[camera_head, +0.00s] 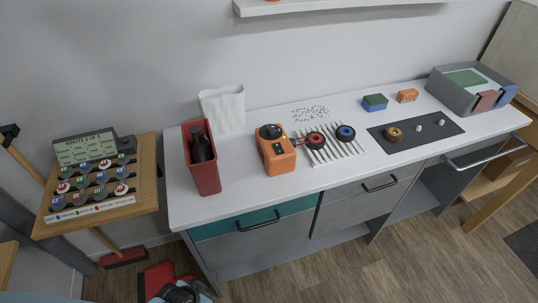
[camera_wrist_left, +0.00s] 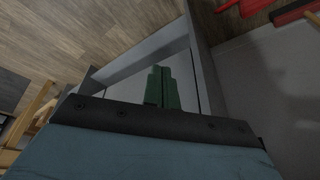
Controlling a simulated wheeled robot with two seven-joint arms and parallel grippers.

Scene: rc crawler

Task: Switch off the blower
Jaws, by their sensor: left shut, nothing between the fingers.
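The blower is most likely the orange box-shaped device (camera_head: 278,158) standing on the white counter in the head view. It has a dark round knob (camera_head: 270,132) on top and a small yellow light (camera_head: 284,138) beside the knob. A dark part reaches right from it towards a wheel with a red hub (camera_head: 314,140). In the left wrist view my left gripper (camera_wrist_left: 161,82) shows green fingers closed together with nothing between them, low and away from the blower. My right gripper is not in view.
A red bin (camera_head: 204,176) holding a dark bottle stands left of the blower. A white rack (camera_head: 330,150) with a blue-hubbed wheel (camera_head: 345,133) is on its right. A wooden stand (camera_head: 146,172) with coloured pieces is farther left. The counter front beside the blower is clear.

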